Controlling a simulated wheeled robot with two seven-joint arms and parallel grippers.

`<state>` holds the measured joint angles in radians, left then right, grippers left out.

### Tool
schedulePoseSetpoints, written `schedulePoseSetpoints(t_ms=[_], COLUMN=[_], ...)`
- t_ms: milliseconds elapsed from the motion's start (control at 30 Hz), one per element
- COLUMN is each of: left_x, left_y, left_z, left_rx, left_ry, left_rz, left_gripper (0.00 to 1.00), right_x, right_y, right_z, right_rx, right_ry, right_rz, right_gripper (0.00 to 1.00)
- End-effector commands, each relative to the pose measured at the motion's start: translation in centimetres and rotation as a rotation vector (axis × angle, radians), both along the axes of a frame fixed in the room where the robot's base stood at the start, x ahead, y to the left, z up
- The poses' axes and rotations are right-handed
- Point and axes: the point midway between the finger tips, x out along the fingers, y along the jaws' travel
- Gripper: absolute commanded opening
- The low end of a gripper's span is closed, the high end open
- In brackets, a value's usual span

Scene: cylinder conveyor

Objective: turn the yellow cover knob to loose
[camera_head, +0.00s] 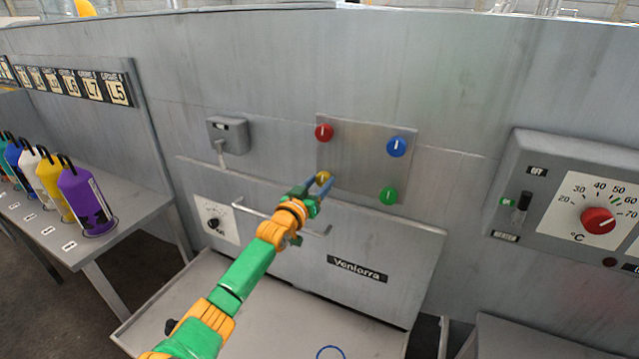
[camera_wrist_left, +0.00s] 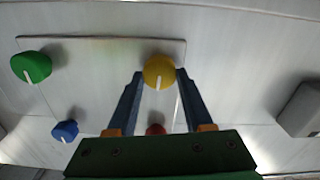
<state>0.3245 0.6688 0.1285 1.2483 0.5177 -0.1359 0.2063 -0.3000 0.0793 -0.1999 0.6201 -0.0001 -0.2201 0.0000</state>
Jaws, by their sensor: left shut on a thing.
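The yellow cover knob (camera_head: 323,178) is at the lower left of a square metal plate (camera_head: 358,161) on the grey machine wall. My left gripper (camera_head: 318,184) reaches up to it and is shut on it, a finger on each side. In the left wrist view the yellow knob (camera_wrist_left: 159,71) sits between the two blue-grey fingertips (camera_wrist_left: 159,76). Its white pointer line is visible there, running down the picture and slightly left. My right gripper does not show in either view.
Red (camera_head: 324,132), blue (camera_head: 396,146) and green (camera_head: 388,195) knobs share the plate. Below are a horizontal handle bar (camera_head: 280,216) and a panel labelled Ventorra. A temperature panel (camera_head: 546,183) is at right. Bottles, one purple (camera_head: 86,199), stand on a left bench.

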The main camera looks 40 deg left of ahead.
Motion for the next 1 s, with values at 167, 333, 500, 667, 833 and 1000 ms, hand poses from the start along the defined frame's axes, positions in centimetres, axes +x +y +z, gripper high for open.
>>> schedulePoseSetpoints(t_ms=[167, 333, 500, 667, 833, 1000], left_x=[0.0, 0.0, 0.0, 0.0, -1.4, -4.4], left_y=[0.0, 0.0, 0.0, 0.0, -0.6, -1.4], left_z=[-0.1, -0.1, 0.0, 0.0, -0.2, -0.2], left_rx=[-0.001, -0.001, 0.001, 0.001, -0.002, -0.001], left_ry=[0.002, 0.002, 0.001, 0.001, 0.003, 0.003], left_rz=[0.0, 0.0, 0.0, 0.0, -0.004, -0.001], left_gripper=[0.0, 0.65, 0.81, 0.81, 0.81, 0.81], right_x=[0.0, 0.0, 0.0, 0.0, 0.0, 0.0], right_y=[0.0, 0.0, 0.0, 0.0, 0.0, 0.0], right_z=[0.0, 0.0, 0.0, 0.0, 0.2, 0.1], right_rx=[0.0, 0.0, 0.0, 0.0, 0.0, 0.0], right_ry=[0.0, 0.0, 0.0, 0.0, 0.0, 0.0], right_rz=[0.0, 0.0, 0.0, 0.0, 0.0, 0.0], right_gripper=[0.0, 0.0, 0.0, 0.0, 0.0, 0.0])
